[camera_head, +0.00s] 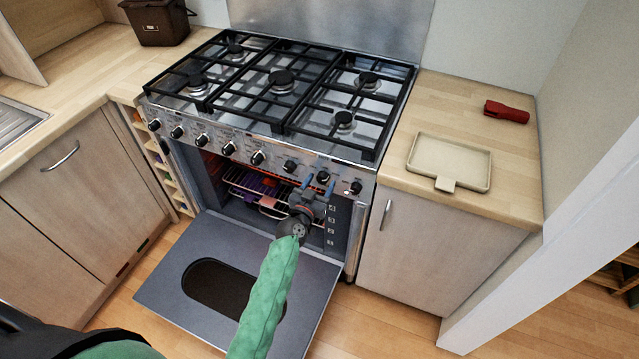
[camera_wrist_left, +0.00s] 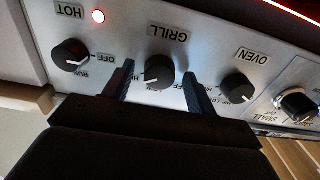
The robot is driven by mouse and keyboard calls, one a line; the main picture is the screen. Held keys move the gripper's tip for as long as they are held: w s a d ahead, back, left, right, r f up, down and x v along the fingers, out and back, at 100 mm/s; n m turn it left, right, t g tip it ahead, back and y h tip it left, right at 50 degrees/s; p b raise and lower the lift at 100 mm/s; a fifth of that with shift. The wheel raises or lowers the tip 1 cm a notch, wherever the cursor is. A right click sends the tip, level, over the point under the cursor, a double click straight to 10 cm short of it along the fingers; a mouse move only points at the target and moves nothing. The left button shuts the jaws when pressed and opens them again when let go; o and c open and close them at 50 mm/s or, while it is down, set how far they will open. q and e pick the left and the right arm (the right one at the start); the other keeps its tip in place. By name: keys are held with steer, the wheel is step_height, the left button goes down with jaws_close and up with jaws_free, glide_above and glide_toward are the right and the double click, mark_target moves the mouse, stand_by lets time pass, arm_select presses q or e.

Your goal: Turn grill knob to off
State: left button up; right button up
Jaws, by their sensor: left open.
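The grill knob (camera_wrist_left: 159,70) is a round black knob under an upside-down GRILL label in the left wrist view. A pale mark shows toward its lower left; the small lettering around it is partly hidden and hard to read. My left gripper (camera_head: 318,184) is open at the right part of the cooker's control panel. In the left wrist view its two fingers (camera_wrist_left: 158,76) stand on either side of the grill knob, with gaps showing between them and the knob. In the head view the grill knob (camera_head: 323,176) sits between the fingertips. My right gripper is not in view.
The oven knob (camera_wrist_left: 238,86) and a HOT-side knob (camera_wrist_left: 71,55) flank the grill knob closely. A red light (camera_wrist_left: 99,16) glows. The oven door (camera_head: 170,290) hangs open below my arm. A tray (camera_head: 425,160) and red object (camera_head: 507,112) lie on the right counter.

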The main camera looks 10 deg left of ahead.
arm_select(q)
steer(key=c, duration=1)
